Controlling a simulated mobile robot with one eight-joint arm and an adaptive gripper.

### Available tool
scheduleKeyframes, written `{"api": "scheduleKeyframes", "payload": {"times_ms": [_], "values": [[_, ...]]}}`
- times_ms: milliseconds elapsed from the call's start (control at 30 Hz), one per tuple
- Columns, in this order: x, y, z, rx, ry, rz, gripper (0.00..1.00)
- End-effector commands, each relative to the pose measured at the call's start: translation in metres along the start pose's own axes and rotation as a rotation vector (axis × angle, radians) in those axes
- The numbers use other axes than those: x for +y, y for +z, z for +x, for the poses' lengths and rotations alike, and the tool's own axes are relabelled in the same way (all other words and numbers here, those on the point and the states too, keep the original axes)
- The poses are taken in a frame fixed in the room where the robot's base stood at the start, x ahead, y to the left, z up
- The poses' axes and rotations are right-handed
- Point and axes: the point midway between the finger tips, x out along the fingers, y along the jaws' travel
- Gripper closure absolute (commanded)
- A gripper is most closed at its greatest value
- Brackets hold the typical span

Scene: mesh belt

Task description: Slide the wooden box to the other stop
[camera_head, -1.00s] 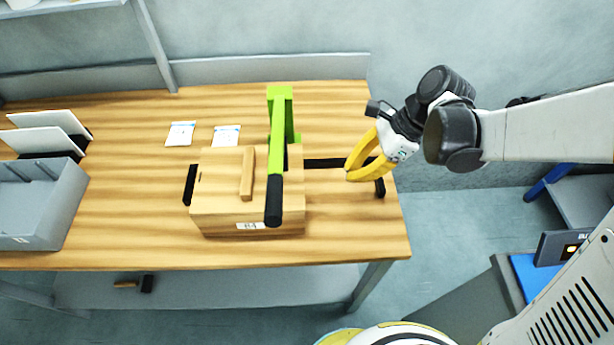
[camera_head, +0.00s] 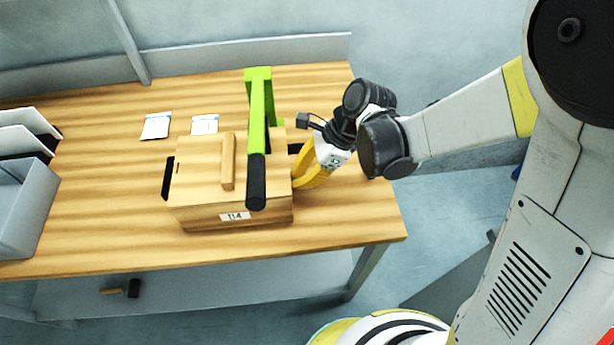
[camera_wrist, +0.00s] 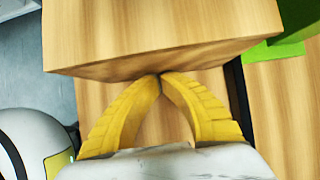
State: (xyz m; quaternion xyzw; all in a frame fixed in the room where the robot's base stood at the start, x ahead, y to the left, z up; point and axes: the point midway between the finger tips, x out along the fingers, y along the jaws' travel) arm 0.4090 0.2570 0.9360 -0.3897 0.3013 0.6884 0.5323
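The wooden box (camera_head: 195,190), with a raised wooden bar (camera_head: 228,160) on its lid and a label reading 114, stands on the table. A black stop (camera_head: 168,178) is at its left side. A black strip (camera_head: 295,148) shows at its right. My gripper (camera_head: 298,180) is at the box's right side. In the wrist view its yellow fingertips (camera_wrist: 160,76) meet and are right at the box's side wall (camera_wrist: 150,35), with nothing seen between them. I cannot tell whether they touch the wall. The right-hand stop is hidden in the head view.
A green arm with a black grip (camera_head: 257,140) reaches over the box. Two small cards (camera_head: 156,125) lie behind it. A grey bin (camera_head: 25,210) stands at the table's left. The table's front strip (camera_head: 120,245) is clear.

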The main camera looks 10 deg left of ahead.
Motion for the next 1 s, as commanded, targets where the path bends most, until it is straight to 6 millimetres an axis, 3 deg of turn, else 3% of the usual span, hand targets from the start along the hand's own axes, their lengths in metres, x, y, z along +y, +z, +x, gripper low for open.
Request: {"api": "scheduleKeyframes", "payload": {"times_ms": [333, 600, 1000], "values": [[0.0, 0.003, 0.002, 0.0, 0.001, -0.001, 1.0], [0.0, 0.035, 0.021, 0.0, 0.002, -0.002, 1.0], [-0.001, 0.034, 0.02, 0.0, 0.0, 0.001, 1.0]]}}
